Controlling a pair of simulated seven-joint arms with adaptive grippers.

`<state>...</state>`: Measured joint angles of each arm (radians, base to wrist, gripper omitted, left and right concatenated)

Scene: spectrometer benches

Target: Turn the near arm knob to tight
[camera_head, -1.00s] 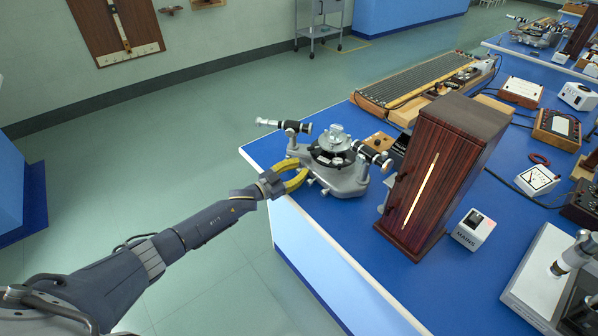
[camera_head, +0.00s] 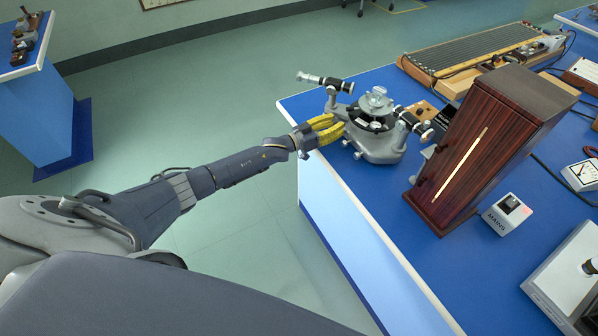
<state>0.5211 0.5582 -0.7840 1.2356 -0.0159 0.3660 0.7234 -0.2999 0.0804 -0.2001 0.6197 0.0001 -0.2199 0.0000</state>
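A grey spectrometer (camera_head: 377,124) with a round table and two black-and-silver telescope arms stands at the near left corner of the blue bench. One arm points to the upper left (camera_head: 325,81), the other to the right (camera_head: 414,123). My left gripper (camera_head: 338,123) has yellow fingers and reaches in from the left, at the spectrometer's left side. Its fingers show close together, nearly one over the other, so their gap is unclear. The near arm knob cannot be made out at the fingertips; contact is unclear. My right gripper is out of view.
A dark wooden cabinet (camera_head: 485,143) stands just right of the spectrometer. A white mains box (camera_head: 506,214) sits beside it. A long ribbed instrument (camera_head: 465,52) lies behind. Bare blue bench top (camera_head: 400,205) is in front.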

